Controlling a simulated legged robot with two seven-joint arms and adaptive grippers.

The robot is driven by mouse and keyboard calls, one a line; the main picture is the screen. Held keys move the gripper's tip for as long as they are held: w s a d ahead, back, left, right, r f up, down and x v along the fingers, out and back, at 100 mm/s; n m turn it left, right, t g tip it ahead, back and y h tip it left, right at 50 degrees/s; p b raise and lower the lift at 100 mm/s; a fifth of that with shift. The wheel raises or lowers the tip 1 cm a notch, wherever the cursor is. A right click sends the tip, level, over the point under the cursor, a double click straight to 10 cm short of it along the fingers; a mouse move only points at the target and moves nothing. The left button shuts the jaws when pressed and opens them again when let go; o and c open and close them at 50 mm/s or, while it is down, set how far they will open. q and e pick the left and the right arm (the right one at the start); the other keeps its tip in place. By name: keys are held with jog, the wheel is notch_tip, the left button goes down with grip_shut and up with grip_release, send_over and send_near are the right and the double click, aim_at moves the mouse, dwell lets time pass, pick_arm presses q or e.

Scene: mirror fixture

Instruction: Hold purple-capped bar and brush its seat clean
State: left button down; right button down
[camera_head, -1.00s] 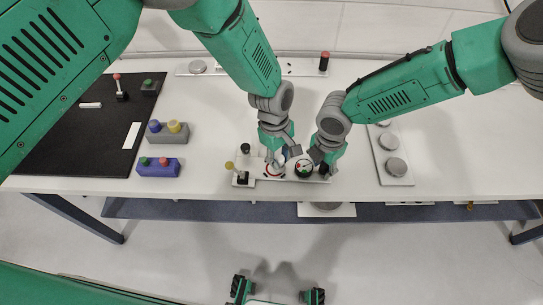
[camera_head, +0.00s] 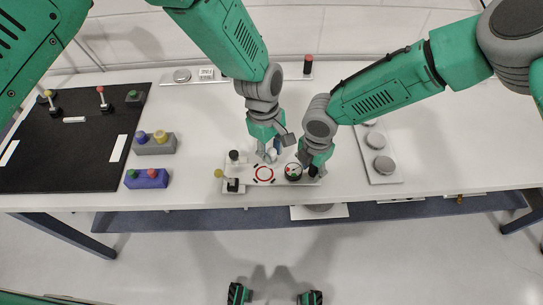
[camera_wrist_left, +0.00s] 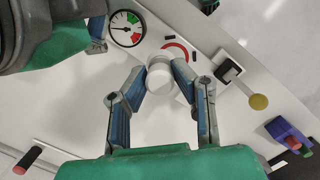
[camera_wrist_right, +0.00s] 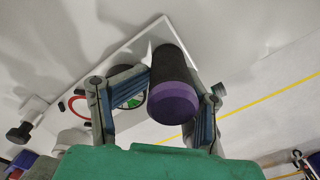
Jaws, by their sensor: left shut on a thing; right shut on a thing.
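In the right wrist view, a dark bar with a purple cap (camera_wrist_right: 174,101) stands between my right fingers (camera_wrist_right: 160,118), which are shut on it. In the head view, my right gripper (camera_head: 308,167) is at the right end of the small white panel, beside the dial gauge (camera_head: 293,172). My left gripper (camera_wrist_left: 158,78) is shut on a white cylinder (camera_wrist_left: 160,77); whether it is the brush I cannot tell. In the head view, my left gripper (camera_head: 270,152) is behind the red ring (camera_head: 264,173), which probably marks the seat and is uncovered.
The panel (camera_head: 246,166) also carries black and yellow knobs. A black mat (camera_head: 60,160), a grey two-button block (camera_head: 155,147) and a purple block (camera_head: 146,179) lie left. A plate with grey discs (camera_head: 387,180) lies right. The table's front edge is close.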

aim_at(273, 152)
pick_arm(q)
jog(key=shift+r, duration=0.25)
jog(key=shift+r, duration=1.5)
